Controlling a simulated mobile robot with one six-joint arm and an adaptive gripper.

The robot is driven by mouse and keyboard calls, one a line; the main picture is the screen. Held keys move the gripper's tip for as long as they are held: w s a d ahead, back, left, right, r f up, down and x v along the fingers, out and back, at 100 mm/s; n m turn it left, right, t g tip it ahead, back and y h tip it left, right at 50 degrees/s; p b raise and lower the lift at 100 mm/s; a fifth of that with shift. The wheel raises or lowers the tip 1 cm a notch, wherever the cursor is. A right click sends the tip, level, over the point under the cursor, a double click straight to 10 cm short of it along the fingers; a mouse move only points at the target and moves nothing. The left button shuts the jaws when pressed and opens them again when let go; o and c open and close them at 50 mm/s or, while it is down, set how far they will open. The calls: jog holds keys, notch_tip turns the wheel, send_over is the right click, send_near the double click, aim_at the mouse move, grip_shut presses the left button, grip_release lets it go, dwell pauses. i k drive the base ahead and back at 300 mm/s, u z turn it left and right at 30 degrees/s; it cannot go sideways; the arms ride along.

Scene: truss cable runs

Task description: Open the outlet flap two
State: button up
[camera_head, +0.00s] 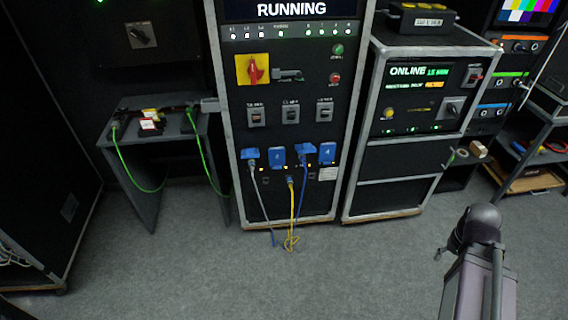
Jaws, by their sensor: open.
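Several blue outlet flaps sit in a row low on the front of the central rack (222,130). The second from the left, which I take as outlet flap two (277,155), hangs down flat and looks shut; its mark is too small to read. The first flap (250,154) and third flap (305,150) look tilted up, with a grey cable (261,195) and a blue cable (302,195) below them. The fourth flap (327,153) looks shut. A part of my arm shows at the lower right, well away from the flaps. My gripper is not visible.
A yellow cable (291,205) hangs in front of the rack down to the floor. A small dark table (150,103) with green cables stands left. Another rack (410,160) stands close on the right. The grey floor (200,275) in front is clear.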

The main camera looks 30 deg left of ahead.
aim_at(276, 155)
jog(key=u, duration=0.2)
jog(key=i, duration=1.35)
jog(key=u, duration=0.6)
